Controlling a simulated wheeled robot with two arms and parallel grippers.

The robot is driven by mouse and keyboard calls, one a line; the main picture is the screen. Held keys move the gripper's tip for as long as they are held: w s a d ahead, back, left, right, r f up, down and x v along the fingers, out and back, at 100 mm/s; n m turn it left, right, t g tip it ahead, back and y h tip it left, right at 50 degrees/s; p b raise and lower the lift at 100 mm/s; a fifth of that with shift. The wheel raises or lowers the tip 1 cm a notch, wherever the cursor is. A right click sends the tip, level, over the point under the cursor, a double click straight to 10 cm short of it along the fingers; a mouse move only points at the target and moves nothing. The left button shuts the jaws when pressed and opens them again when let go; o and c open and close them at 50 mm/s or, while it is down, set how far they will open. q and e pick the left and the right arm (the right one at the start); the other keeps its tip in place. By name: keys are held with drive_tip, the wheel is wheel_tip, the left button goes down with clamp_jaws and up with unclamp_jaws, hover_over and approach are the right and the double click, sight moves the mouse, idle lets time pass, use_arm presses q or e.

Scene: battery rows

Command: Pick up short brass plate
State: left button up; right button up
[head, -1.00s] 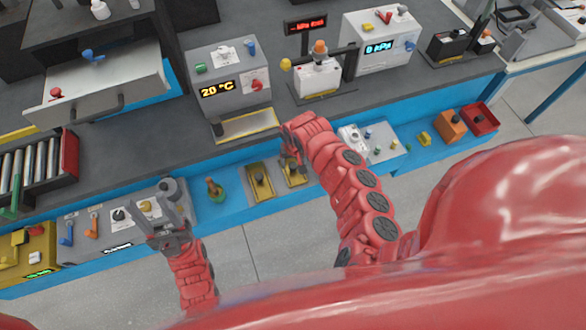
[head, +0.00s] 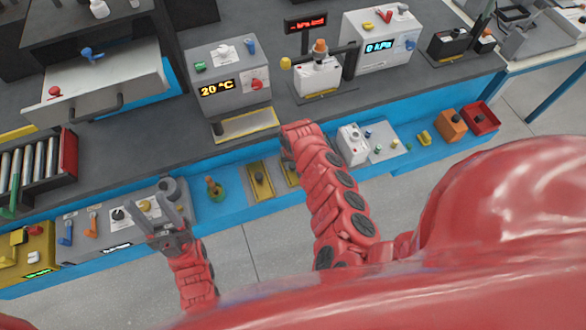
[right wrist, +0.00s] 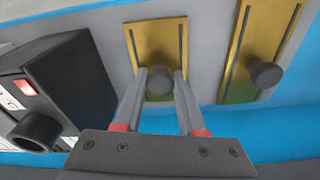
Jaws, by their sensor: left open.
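The short brass plate (right wrist: 160,42), with a slot along one side and a dark round knob (right wrist: 160,83), lies flat in the right wrist view. In the head view the short plate (head: 290,177) is partly hidden by my right arm. The fingertips of my right gripper (right wrist: 160,72) are at either side of the knob; whether they press on it I cannot tell. This gripper is hidden in the head view. A longer brass plate (right wrist: 249,62) with its own knob lies to the right; it also shows in the head view (head: 257,192). My left gripper (head: 145,198) is open and empty.
A dark box (right wrist: 75,75) stands left of the short plate in the right wrist view. In the head view, a white box (head: 352,145) and panel stand right of my right arm.

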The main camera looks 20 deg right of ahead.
clamp_jaws()
drive_tip(key=shift+r, duration=0.15)
